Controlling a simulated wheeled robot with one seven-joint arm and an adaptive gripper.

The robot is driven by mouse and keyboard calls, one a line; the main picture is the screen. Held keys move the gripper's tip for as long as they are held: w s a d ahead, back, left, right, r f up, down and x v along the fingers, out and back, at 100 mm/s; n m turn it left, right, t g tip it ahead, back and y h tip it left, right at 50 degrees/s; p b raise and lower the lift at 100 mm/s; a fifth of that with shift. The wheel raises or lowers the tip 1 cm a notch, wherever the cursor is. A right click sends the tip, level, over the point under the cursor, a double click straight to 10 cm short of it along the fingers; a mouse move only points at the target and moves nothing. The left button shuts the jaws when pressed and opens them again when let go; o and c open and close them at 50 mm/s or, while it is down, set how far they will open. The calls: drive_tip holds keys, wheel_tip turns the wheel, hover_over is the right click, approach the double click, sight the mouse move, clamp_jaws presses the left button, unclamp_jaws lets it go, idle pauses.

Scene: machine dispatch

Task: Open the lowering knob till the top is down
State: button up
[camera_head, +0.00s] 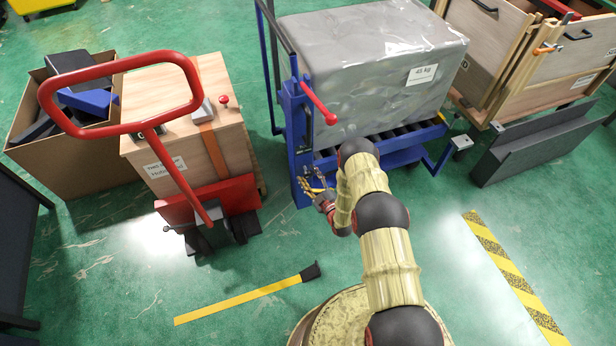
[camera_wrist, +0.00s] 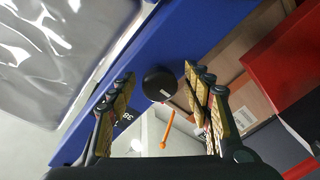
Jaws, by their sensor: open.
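The blue lift table (camera_head: 299,140) stands at the upper middle of the head view, with its roller top (camera_head: 408,138) raised above the base frame under a grey load. In the wrist view, a round black knob (camera_wrist: 159,84) sits on the blue post (camera_wrist: 205,25). I take it to be the lowering knob; in the head view I cannot make it out. My gripper (camera_head: 318,191) is close to the post's lower front. In the wrist view my gripper (camera_wrist: 158,76) is open, with a finger on either side of the knob and visible gaps to it.
A grey wrapped box (camera_head: 375,60) marked 45 kg rests on the roller top. A red-tipped lever (camera_head: 319,103) sticks out from the post. A red pallet jack (camera_head: 120,125) with a wooden crate (camera_head: 190,140) stands left.

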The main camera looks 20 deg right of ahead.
drive_tip(key=shift+w+a, duration=0.1)
drive_tip(key=shift+w, duration=0.4)
drive_tip(key=c, duration=1.1)
drive_tip(key=shift+c, duration=0.3)
